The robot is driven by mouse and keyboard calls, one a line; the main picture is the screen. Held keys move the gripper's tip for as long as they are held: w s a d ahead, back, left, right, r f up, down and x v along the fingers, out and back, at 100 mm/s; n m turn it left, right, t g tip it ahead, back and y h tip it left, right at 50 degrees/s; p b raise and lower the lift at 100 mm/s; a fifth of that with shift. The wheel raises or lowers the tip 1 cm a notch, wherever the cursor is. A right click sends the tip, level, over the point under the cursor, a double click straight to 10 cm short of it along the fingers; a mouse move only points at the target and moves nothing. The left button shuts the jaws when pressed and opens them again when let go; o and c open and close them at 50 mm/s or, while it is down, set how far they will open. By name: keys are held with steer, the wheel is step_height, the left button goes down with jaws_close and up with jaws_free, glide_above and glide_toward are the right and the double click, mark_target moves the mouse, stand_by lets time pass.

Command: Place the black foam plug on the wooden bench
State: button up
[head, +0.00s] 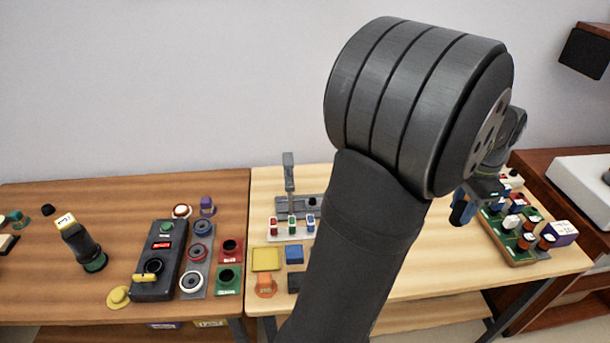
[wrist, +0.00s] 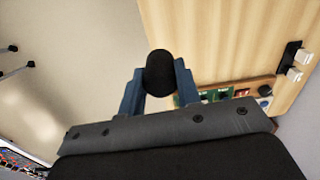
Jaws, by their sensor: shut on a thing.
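My gripper (wrist: 160,82) is shut on the black foam plug (wrist: 160,72), a dark rounded piece between its two blue fingers in the wrist view. In the head view my gripper (head: 462,208) shows as small blue fingers at the right, beyond my large dark arm link. The plug cannot be made out clearly there. The light wooden bench (head: 430,262) spans the middle and right of the head view. It also fills the upper right of the wrist view (wrist: 205,35). The plug appears held above the bench's level, near its edge in the wrist view; its height is unclear.
A tray of green boards and parts (head: 508,232) lies at the bench's right end, with a purple box (head: 560,233) beside it. A grey stand (head: 290,185) and coloured blocks sit at its left. A browner bench (head: 50,285) adjoins left. Bare wood lies in front of the gripper.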

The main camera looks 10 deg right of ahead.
steer(key=w+a+n, duration=0.2)
steer(key=w+a, duration=0.5)
steer(key=w, duration=0.3)
steer(key=w+a+n, duration=0.3)
steer(key=w+a, duration=0.4)
steer(key=w, duration=0.3)
steer(key=w+a+n, duration=0.2)
steer(key=w+a, duration=0.7)
steer(key=a, duration=0.4)
steer(key=n, duration=0.7)
glide_above(151, 219)
steer(key=f, duration=1.8)
steer(key=shift+d, duration=0.4)
steer(key=shift+a+f, duration=0.25)
steer(key=shift+a, duration=0.2)
steer(key=shift+f, duration=1.9)
